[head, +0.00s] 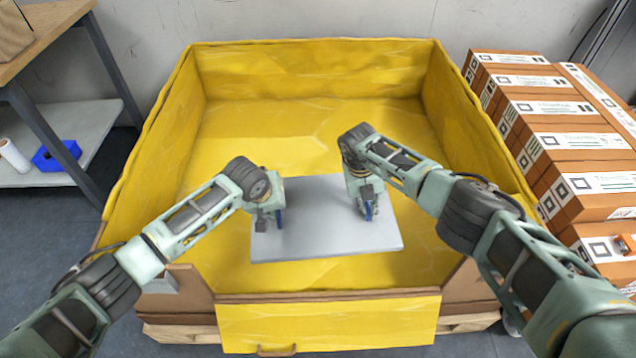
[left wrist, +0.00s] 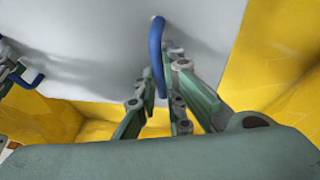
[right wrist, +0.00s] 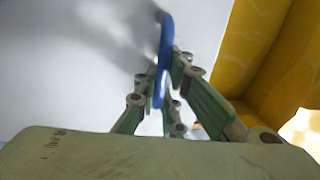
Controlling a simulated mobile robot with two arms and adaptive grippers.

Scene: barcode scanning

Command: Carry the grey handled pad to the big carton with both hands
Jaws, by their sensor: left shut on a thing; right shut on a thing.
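The grey pad (head: 330,240) is a flat panel inside the big carton (head: 320,72), which is yellow inside with brown at the front. Bare yellow floor shows around the pad; I cannot tell whether it touches the floor. My left gripper (head: 268,222) is shut on a blue handle (left wrist: 156,50) at the pad's left side. My right gripper (head: 368,210) is shut on another blue handle (right wrist: 164,50) at the right side. Both handles stand out from the grey face. In the left wrist view, my right gripper also shows at the left edge.
Brown boxes with white labels (head: 570,140) are stacked to the right of the carton. A table with a lower shelf (head: 85,125) stands at the left, holding a blue bin (head: 57,155) and a white roll (head: 14,156). The carton's front flap (head: 330,325) hangs down over a pallet.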

